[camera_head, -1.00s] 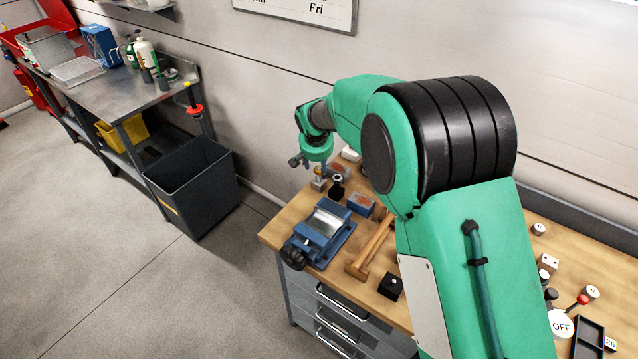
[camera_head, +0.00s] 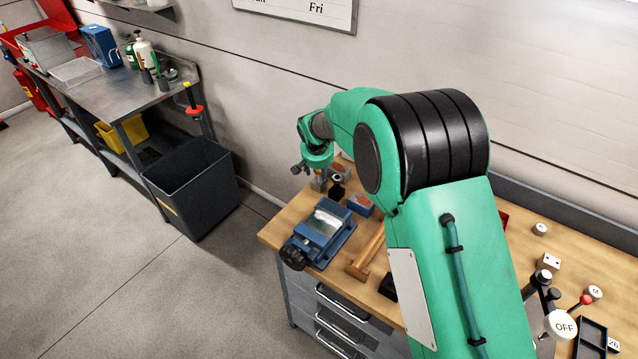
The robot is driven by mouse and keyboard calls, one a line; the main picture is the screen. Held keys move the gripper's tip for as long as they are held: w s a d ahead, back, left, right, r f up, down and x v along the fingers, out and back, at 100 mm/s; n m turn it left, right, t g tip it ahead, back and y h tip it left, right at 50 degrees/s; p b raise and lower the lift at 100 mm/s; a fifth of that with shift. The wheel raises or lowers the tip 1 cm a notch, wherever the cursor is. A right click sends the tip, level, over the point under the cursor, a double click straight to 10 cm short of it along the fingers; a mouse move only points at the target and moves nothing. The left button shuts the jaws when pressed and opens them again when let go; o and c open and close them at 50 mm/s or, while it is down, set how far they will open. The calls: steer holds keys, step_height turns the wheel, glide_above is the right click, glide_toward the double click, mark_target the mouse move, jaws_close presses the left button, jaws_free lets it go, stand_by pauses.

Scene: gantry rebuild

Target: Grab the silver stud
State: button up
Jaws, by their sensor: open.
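My gripper (camera_head: 318,172) points down over the far left corner of the wooden workbench (camera_head: 283,229), its jaws open. A small silvery piece (camera_head: 319,185) is directly below the jaws, partly covered by them. It may be the silver stud, but it is too small to be sure. I cannot tell whether the fingers are around it or just above it. A small dark piece (camera_head: 337,192) with a pale round top is close on the right.
A blue vise (camera_head: 318,236) stands in front of the gripper. A blue and red box (camera_head: 360,204) and a wooden piece (camera_head: 367,256) lie to the right. My arm hides the bench's middle. A dark bin (camera_head: 192,185) stands on the floor to the left.

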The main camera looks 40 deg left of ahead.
jaws_close()
stand_by(0.3)
steer(key=shift+r, duration=0.15)
steer(key=shift+r+p, duration=0.75)
steer(key=shift+r, duration=4.2)
